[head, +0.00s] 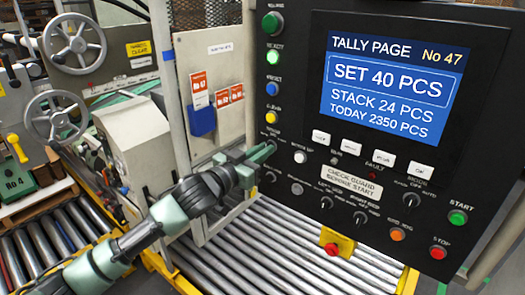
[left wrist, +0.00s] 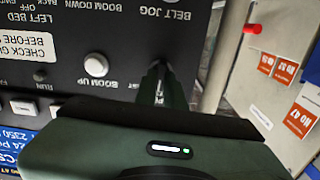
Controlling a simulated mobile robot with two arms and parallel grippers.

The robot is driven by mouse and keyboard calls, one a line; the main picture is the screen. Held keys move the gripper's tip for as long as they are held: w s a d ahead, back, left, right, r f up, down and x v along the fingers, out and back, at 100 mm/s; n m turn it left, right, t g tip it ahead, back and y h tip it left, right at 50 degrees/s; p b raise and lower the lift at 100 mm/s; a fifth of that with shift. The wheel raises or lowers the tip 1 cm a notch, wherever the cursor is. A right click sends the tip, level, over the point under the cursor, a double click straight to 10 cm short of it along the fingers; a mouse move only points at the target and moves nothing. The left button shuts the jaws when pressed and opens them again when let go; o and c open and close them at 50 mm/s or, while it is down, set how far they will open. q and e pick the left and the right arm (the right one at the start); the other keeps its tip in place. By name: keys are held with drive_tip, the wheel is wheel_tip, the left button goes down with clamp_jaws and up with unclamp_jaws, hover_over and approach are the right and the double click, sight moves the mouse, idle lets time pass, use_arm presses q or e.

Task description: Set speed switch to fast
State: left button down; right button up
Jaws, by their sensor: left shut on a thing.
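The black control panel (head: 350,215) fills the right half of the head view, and its lower part shows upside down in the left wrist view (left wrist: 60,60). My left gripper (head: 266,151) reaches the panel's lower left edge, below the yellow button. Its fingers (left wrist: 162,80) are shut on a small knob at the panel, beside the white BOOM UP button (left wrist: 96,65). This fits the speed switch; the fingers hide it, and only the end of a label, "ST", shows beside them. I cannot tell which way the switch points. My right gripper is not in view.
Close by on the panel are the yellow button (head: 271,116), several small knobs and the lit screen (head: 390,85). A red stop button (head: 438,252) is at the lower right. A metal post and grey machine stand left of the panel. Rollers (head: 270,262) run below.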

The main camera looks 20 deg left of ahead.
use_arm(q)
drive_tip(key=m+p, duration=0.2)
drive_tip(key=m, duration=0.6)
drive_tip(key=shift+d, duration=0.1)
drive_tip(key=shift+m, duration=0.3)
idle(0.4)
drive_tip(key=c, duration=1.5)
unclamp_jaws()
drive_tip(key=shift+s, duration=0.15)
